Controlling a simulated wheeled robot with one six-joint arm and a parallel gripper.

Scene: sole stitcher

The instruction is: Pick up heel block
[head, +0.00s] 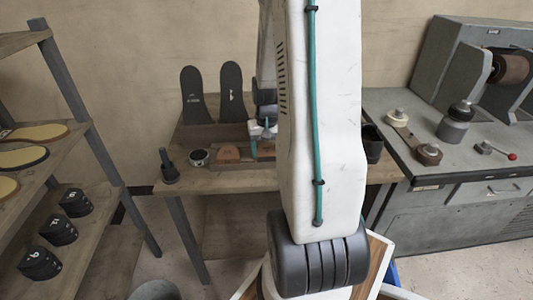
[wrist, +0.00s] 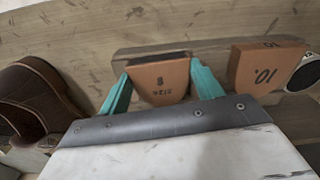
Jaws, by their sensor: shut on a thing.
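A round tin (head: 199,157) and a dark tool (head: 168,168) stand left on the bench. Two dark sole shapes (head: 197,95) lean behind. A brown shoe (wrist: 35,95) is close on the wrist view's left. A shelf (head: 95,225) is left, a machine cabinet (head: 440,170) right.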

